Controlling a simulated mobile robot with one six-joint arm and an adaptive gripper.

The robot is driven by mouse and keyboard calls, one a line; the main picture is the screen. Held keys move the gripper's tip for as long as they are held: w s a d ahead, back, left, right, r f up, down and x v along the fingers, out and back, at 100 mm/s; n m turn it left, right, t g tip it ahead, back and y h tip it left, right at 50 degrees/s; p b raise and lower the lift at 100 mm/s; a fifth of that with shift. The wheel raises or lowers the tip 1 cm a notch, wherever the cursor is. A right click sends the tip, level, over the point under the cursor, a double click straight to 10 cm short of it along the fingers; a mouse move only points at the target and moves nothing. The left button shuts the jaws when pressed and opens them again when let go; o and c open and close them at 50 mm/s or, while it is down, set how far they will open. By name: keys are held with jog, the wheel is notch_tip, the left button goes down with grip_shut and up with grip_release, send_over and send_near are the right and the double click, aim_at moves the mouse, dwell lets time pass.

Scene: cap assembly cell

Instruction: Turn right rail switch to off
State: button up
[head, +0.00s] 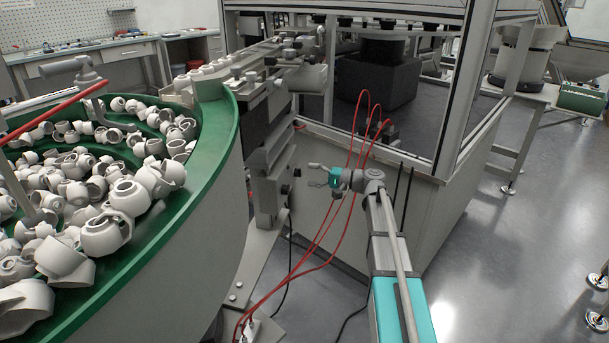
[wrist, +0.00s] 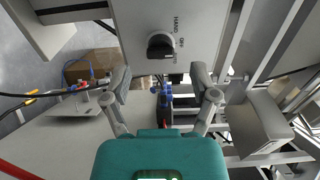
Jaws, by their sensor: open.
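The rail switch is a round black knob (wrist: 160,45) on a light grey panel (wrist: 200,20) in the wrist view. The words HAND and OFF are printed beside it, and a third label is partly hidden. I cannot tell which label the knob points at. My gripper (wrist: 160,76) is open and empty, its two grey fingers spread on either side below the knob, apart from it. In the head view my gripper (head: 314,176) is held sideways, its fingers pointing left at the grey box under the rail (head: 268,190).
A green-rimmed bowl (head: 220,150) full of white caps stands at left. A framed glass-sided cabinet (head: 400,170) stands behind my arm. Red hoses (head: 325,235) hang near my gripper and run to the floor. Open floor (head: 500,250) lies at right.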

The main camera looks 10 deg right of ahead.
jog(key=v, duration=0.8)
jog(key=shift+s+d, duration=0.2)
jog(key=shift+d, duration=0.1)
jog(key=s+a+f+n+g+h, duration=0.4)
jog(key=s+a+f+g+h, duration=0.45)
jog(key=s+a+f, duration=0.6)
jog(key=s+d+f+n+h, duration=0.1)
jog(key=s+d+f+h, duration=0.25)
jog(key=s+h, duration=0.5)
notch_tip(320, 180, up, 34)
jog(key=p, duration=3.5)
jog(key=shift+s+a+t+y, duration=0.25)
jog(key=shift+a+t+y, duration=0.05)
jog(key=shift+t+y, duration=0.1)
jog(key=shift+r, duration=0.1)
